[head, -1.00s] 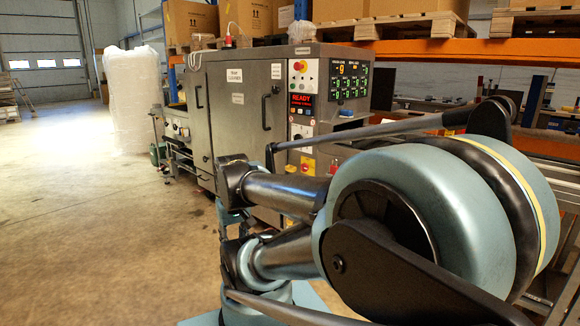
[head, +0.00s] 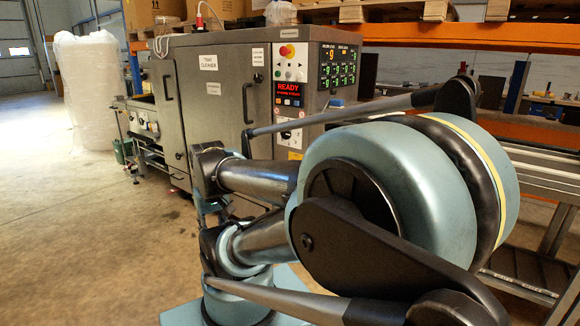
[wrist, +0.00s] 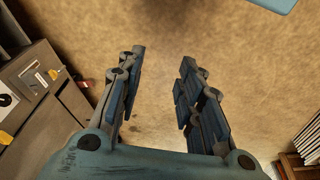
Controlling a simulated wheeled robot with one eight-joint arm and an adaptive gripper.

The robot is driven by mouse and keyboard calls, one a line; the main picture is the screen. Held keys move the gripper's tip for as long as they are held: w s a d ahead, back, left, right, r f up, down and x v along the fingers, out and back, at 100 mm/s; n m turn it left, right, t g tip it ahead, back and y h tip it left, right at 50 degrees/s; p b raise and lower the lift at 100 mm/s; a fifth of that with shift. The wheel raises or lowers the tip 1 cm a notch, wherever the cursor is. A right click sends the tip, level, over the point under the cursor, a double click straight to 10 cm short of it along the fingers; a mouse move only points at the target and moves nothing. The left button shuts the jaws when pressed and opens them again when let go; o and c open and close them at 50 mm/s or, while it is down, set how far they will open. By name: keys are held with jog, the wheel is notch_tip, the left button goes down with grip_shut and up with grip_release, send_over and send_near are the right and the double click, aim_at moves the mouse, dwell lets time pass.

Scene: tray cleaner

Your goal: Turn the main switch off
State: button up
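The tray cleaner (head: 215,100) is a grey cabinet in the middle of the head view. Its control panel (head: 289,75) has a lit READY display and a white plate with a dark round control (head: 290,137) below it. I cannot tell for sure which control is the main switch; my arm hides the lower part of the panel. In the wrist view a white plate with a dark round control (wrist: 6,100) and yellow parts shows at the left edge. My gripper (wrist: 163,56) is open and empty, pointing at bare floor, apart from the machine.
A rack with pallets and boxes (head: 229,8) stands behind. A wrapped white stack (head: 88,90) is at the left. The floor (head: 60,220) at the left is clear.

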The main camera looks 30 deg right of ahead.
jog(key=o, duration=0.4)
jog(key=shift+s+r, duration=0.2)
jog(key=shift+s, duration=0.05)
jog(key=shift+o, duration=0.5)
jog(key=shift+d+r, duration=0.25)
jog(key=w+d+r+m+t+h, duration=0.3)
jog(key=w+d+m+h, duration=0.75)
jog(key=w+d, duration=1.75)
jog(key=w+d+f+m, duration=0.1)
jog(key=w+d+f, duration=0.2)
jog(key=d, duration=0.4)
jog(key=w+d+f+m+h, duration=0.1)
jog(key=w+d+f, duration=0.2)
jog(key=w+d, duration=0.3)
jog(key=w+d+f+m+h, duration=0.1)
jog(key=w+d, duration=0.3)
jog(key=d, duration=0.6)
jog(key=shift+w+d+f, duration=0.25)
jog(key=shift+f, duration=0.65)
jog(key=c, duration=1)
